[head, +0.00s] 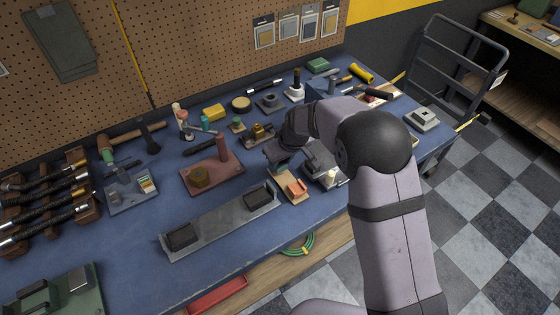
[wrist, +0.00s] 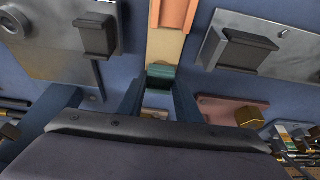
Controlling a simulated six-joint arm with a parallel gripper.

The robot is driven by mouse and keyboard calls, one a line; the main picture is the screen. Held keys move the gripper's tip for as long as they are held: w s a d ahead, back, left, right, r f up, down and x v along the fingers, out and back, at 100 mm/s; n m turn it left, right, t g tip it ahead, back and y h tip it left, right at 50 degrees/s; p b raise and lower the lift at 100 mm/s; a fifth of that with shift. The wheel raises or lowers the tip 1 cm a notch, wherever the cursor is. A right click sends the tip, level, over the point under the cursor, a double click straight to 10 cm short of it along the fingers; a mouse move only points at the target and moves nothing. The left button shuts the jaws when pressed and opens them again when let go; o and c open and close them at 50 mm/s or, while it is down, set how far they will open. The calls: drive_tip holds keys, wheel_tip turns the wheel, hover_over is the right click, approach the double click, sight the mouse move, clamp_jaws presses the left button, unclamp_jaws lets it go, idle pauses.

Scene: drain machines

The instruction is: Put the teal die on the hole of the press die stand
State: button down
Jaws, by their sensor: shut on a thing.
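The teal die (wrist: 160,76) is between the two fingers of my gripper (wrist: 158,92) in the wrist view. My gripper is shut on it. In the head view my gripper (head: 280,165) is over the far end of a tan board (head: 290,202) bearing an orange block (head: 296,187). The tan board also shows behind the die in the wrist view (wrist: 166,48). Whether the die touches the board or hangs above it I cannot tell. I cannot pick out the press die stand or its hole with certainty; my arm hides part of the bench.
A long grey plate with two dark blocks (head: 220,225) lies left of the tan board. A reddish base with an upright post (head: 212,172) stands behind it. A grey metal fixture (head: 325,165) is close on the right. Several small items crowd the back. Blue bench shows bare at front left.

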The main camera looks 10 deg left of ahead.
drive_tip(key=shift+s+f, duration=0.15)
drive_tip(key=shift+f, duration=0.3)
idle(0.4)
drive_tip(key=shift+d+r, duration=0.1)
